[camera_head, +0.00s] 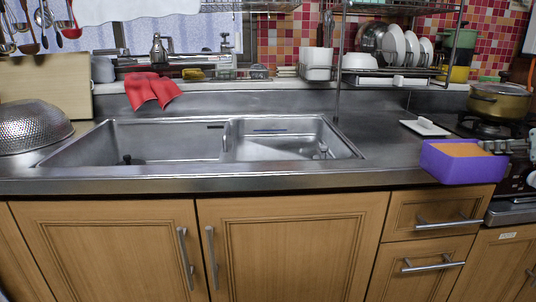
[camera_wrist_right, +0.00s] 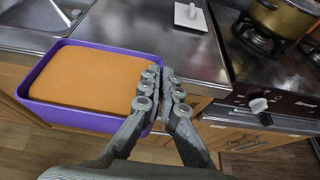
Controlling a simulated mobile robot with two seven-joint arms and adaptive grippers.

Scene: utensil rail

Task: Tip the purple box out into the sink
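The purple box (camera_head: 460,170) is at the counter's front edge, right of the sink, upright and filled with a flat orange-brown content (camera_head: 458,150). It fills the left of the right wrist view (camera_wrist_right: 90,121), with its content level inside the walls. My right gripper (camera_head: 497,147) is closed on the box's right wall, one finger on each side of it; the fingertips (camera_wrist_right: 160,80) show in the wrist view. Whether the box touches the counter I cannot tell. The steel sink (camera_head: 170,140) has two basins and looks empty. My left gripper is not in view.
A white dish with a knob (camera_head: 425,127) stands behind the box. A brass pot (camera_head: 500,100) is on the stove at right. A dish rack (camera_head: 385,70) stands at the back.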

